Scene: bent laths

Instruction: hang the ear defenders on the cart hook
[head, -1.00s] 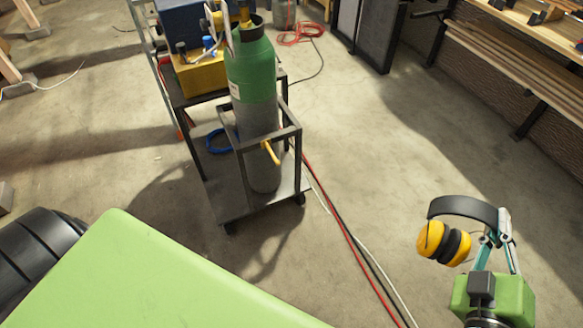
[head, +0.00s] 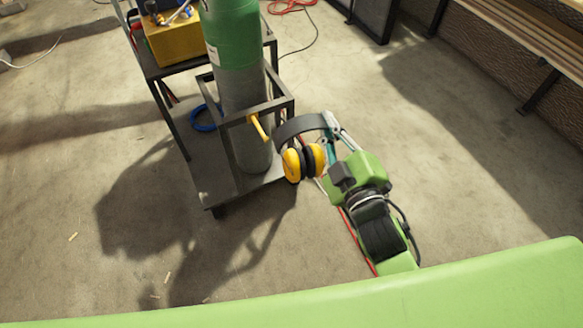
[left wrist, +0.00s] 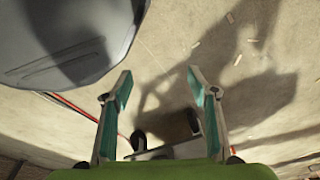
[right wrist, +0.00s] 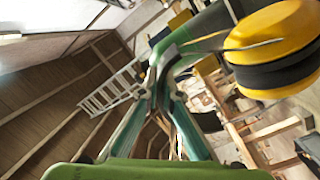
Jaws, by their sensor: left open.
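The ear defenders (head: 302,126) have yellow and black cups and a dark headband. My right gripper (head: 330,128) is shut on the headband at its right side; the cups hang below. In the right wrist view the fingers meet on the band (right wrist: 172,60), and a yellow cup (right wrist: 275,35) fills the upper right. The yellow cart hook (head: 259,127) sticks out from the frame of the cart (head: 230,195), just left of the headband. They look close in the picture; I cannot tell the gap in depth. My left gripper (left wrist: 160,90) is open and empty, above the floor.
A green and grey gas cylinder (head: 238,70) stands on the cart, by a yellow box (head: 175,42). A blue coil (head: 203,118) hangs on the cart. Floor is clear to the right, up to the shelves (head: 520,40).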

